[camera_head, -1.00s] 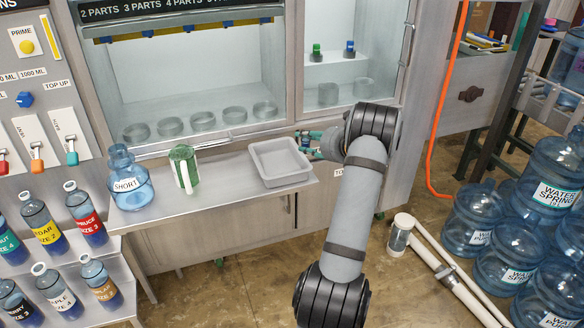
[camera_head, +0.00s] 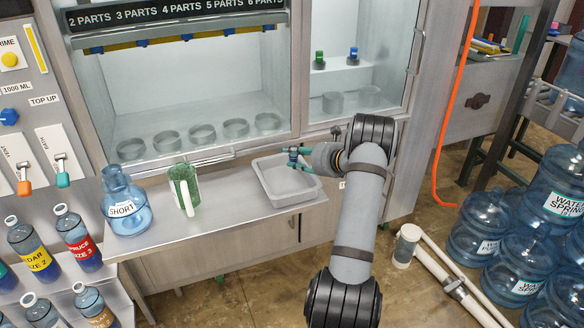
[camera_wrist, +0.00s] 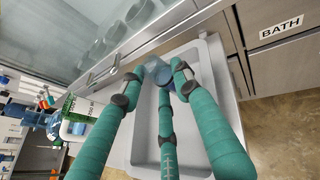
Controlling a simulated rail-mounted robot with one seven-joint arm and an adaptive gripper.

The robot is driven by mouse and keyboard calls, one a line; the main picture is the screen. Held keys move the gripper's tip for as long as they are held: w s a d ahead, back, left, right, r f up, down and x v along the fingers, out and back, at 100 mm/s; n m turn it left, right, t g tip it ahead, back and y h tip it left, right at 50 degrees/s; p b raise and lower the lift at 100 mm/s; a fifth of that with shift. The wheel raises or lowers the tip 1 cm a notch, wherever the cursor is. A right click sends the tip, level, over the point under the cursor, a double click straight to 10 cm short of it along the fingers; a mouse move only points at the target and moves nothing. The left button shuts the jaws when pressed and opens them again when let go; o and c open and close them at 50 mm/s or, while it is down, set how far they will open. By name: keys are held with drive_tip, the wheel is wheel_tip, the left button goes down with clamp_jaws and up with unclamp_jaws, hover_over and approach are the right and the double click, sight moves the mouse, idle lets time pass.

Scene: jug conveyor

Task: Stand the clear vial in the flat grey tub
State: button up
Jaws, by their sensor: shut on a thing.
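The flat grey tub (camera_head: 268,187) sits at the right end of the metal counter. My gripper (camera_head: 292,158) is over the tub's back part, with teal fingers. In the wrist view, my gripper (camera_wrist: 158,77) is shut on a small clear bluish vial (camera_wrist: 158,71) between the fingertips. The vial is partly hidden by the fingers, and I cannot tell if it touches the tub floor. The tub (camera_wrist: 201,70) shows beneath and around the fingers in that view.
A green jug with a white handle (camera_head: 184,190) stands left of the tub. A blue jug labelled SHORT (camera_head: 125,203) stands farther left. The cabinet (camera_head: 200,75) rises behind the counter, with several glass dishes inside. The counter between jug and tub is clear.

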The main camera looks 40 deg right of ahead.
drive_tip(key=shift+w+a+f, duration=0.25)
drive_tip(key=shift+w+f, duration=0.2)
drive_tip(key=shift+w, duration=0.15)
drive_tip(key=shift+f, duration=1.9)
drive_tip(key=shift+f, duration=0.2)
drive_tip(key=o, duration=0.8)
drive_tip(key=shift+r, duration=0.15)
